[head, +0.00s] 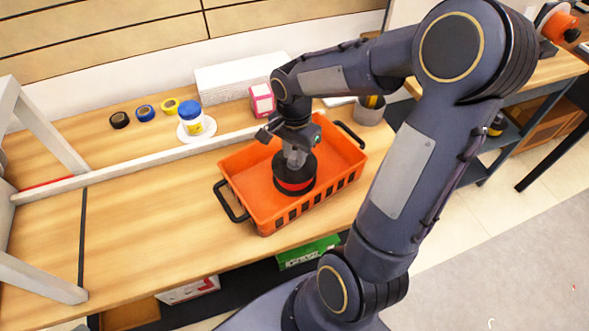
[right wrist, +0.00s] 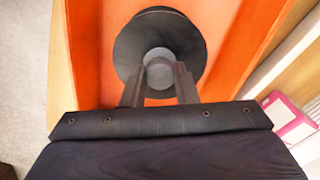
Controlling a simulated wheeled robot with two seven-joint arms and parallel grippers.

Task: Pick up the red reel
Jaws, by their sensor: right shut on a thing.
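The red reel (head: 294,186) has black flanges with a red band between them. It is in the orange basket (head: 252,202) on the wooden table, and its axis looks about upright. My right gripper (head: 295,158) points down into the basket and is shut on the reel's grey central hub. In the right wrist view, the two fingers (right wrist: 158,88) sit on either side of the grey hub, over the black flange of the reel (right wrist: 180,30). I cannot tell whether the reel touches the basket floor. My left gripper is not in view.
The basket has black handles at both ends. Behind it stand a blue-lidded jar (head: 190,122), tape rolls (head: 145,112), a pink box (head: 262,99) and a grey cup (head: 369,110). A raised white rail (head: 150,160) runs behind the basket. The table left of the basket is clear.

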